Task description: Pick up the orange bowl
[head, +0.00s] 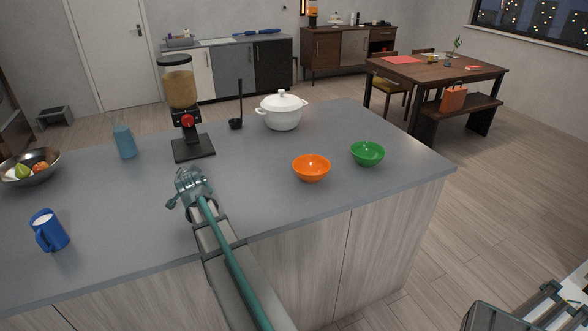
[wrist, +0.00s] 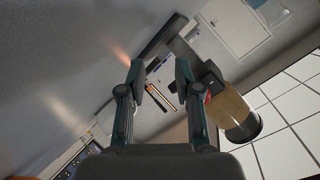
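The orange bowl (head: 311,169) stands upright on the grey counter (head: 270,190), toward its right end. It looks empty. My gripper (head: 184,188) is over the counter well to the left of the bowl, in front of the dispenser, and apart from the bowl. In the wrist view my gripper's two fingers (wrist: 159,72) are spread with a gap and nothing held between them. I cannot make out the orange bowl in the wrist view.
A green bowl (head: 367,153) is close to the right of the orange one. A white pot (head: 282,111), a ladle (head: 237,118) and a dispenser (head: 181,105) stand behind.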

